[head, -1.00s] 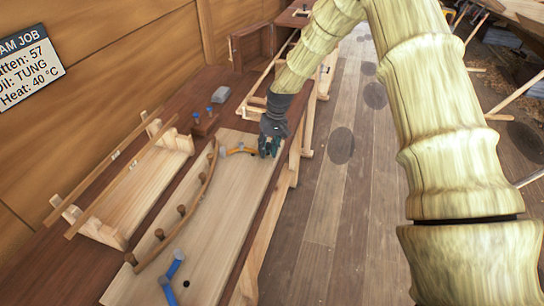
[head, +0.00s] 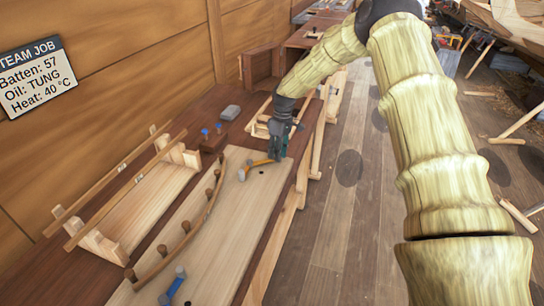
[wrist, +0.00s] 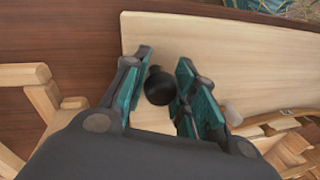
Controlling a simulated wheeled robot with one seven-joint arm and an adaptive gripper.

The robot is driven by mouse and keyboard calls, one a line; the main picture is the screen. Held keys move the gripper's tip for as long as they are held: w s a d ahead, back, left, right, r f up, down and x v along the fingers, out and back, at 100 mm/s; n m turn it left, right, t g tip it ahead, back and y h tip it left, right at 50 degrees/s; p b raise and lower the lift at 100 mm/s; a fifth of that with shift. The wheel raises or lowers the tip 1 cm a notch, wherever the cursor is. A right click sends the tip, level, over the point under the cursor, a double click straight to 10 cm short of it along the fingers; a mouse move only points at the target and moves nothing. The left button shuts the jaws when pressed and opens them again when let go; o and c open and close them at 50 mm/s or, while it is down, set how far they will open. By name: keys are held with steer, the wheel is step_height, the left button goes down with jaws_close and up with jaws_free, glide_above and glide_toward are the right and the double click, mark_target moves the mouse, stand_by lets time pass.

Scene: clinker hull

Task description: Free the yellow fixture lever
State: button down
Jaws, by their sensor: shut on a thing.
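The yellow fixture lever (head: 260,164) sits at the far end of the pale board (head: 215,245) in the head view. Its near-left end stands a little apart from the curved batten (head: 196,225). My gripper (head: 277,155) is over its right end, at the board's right edge. In the wrist view my gripper (wrist: 160,92) has its teal fingers on both sides of a black round knob (wrist: 160,86), with pale board behind. The lever's yellow arm is hidden there. A blue lever (head: 174,285) is at the board's near end.
Several wooden pegs line the batten. A wooden rack (head: 135,205) with long strips stands left of the board. A grey block (head: 230,112) and small blue-topped pieces lie beyond. Open plank floor (head: 345,215) is to the right.

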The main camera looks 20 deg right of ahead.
steer(key=shift+w+d+r, duration=0.15)
steer(key=shift+w+d, duration=0.1)
stand_by(0.3)
steer(key=c, duration=1.1)
jaws_free()
steer(key=shift+a, duration=0.1)
step_height(320, 180, up, 12)
steer(key=w+d, duration=0.1)
steer(key=d, duration=0.1)
steer(key=shift+f, duration=0.2)
steer(key=shift+w, duration=0.15)
steer(key=shift+r, duration=0.1)
